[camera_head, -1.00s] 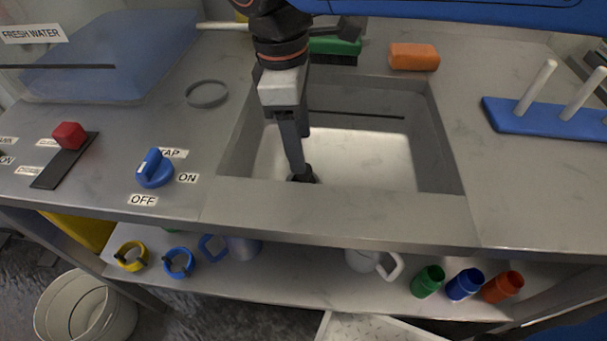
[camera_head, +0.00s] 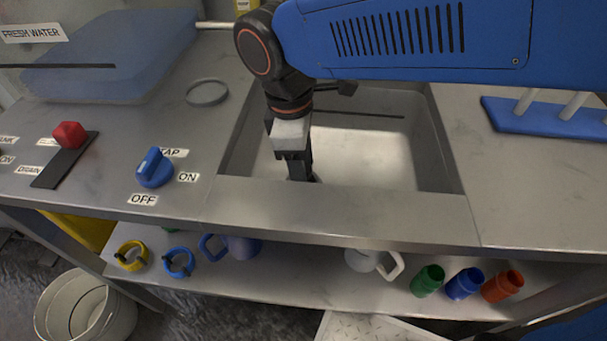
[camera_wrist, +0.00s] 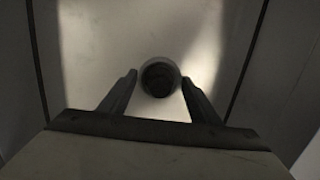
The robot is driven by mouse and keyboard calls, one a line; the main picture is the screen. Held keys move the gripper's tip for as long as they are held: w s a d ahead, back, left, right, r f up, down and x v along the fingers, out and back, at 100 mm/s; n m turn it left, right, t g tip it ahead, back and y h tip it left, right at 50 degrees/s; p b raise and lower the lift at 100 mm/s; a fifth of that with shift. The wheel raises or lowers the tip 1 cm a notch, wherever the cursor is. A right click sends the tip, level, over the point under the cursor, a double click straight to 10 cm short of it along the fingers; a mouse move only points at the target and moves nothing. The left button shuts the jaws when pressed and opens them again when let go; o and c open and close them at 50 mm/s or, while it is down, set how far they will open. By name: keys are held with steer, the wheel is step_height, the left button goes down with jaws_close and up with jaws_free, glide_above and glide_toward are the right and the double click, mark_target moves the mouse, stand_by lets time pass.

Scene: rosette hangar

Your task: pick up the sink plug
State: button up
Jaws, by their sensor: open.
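The sink (camera_head: 372,160) is a sunken metal basin in the counter. In the wrist view, a dark round piece that looks like the sink plug (camera_wrist: 159,77) sits on the pale basin floor, with a lighter ring around it. My gripper (camera_wrist: 159,86) is open, with one finger on each side of the plug, and no contact is clear. In the head view, my gripper (camera_head: 303,177) points down into the left front part of the sink. There its fingertips are partly hidden by the front rim, and the plug is barely visible.
A blue tap knob (camera_head: 155,168) and a red-handled drain slider (camera_head: 68,135) lie left of the sink. A blue peg rack (camera_head: 545,117) stands at right. Cups and mugs sit on the lower shelf (camera_head: 300,285).

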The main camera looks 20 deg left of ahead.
steer(key=c, duration=1.1)
